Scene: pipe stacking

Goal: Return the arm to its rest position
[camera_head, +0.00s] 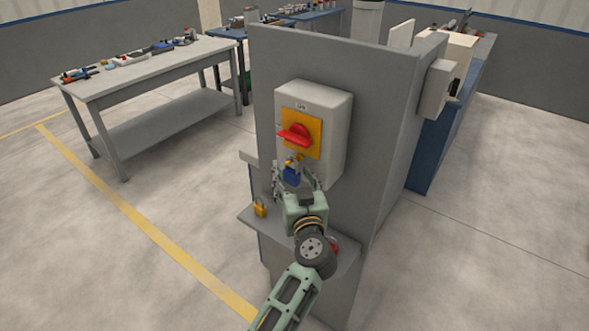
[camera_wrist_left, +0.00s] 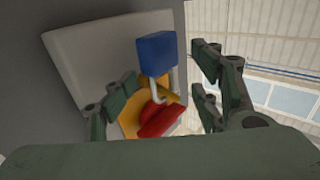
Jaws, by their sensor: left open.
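My left gripper (camera_head: 293,180) is open in front of the grey switch box (camera_head: 335,117), with its fingers on either side of a blue padlock (camera_head: 291,176). In the left wrist view the padlock (camera_wrist_left: 157,53) shows between the spread fingers, with visible space beside it. Its pale shackle appears to hang at the yellow hasp below the red rotary handle (camera_head: 294,134). Whether the shackle is closed is too small to tell. The handle lies sideways on a yellow plate (camera_head: 315,139). My right gripper is not in view.
A yellow padlock (camera_head: 260,207) sits on the small grey shelf (camera_head: 250,219) below the box. A red item (camera_head: 333,244) there is partly hidden by my wrist. A workbench with tools (camera_head: 140,72) stands at the left. The floor between is clear.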

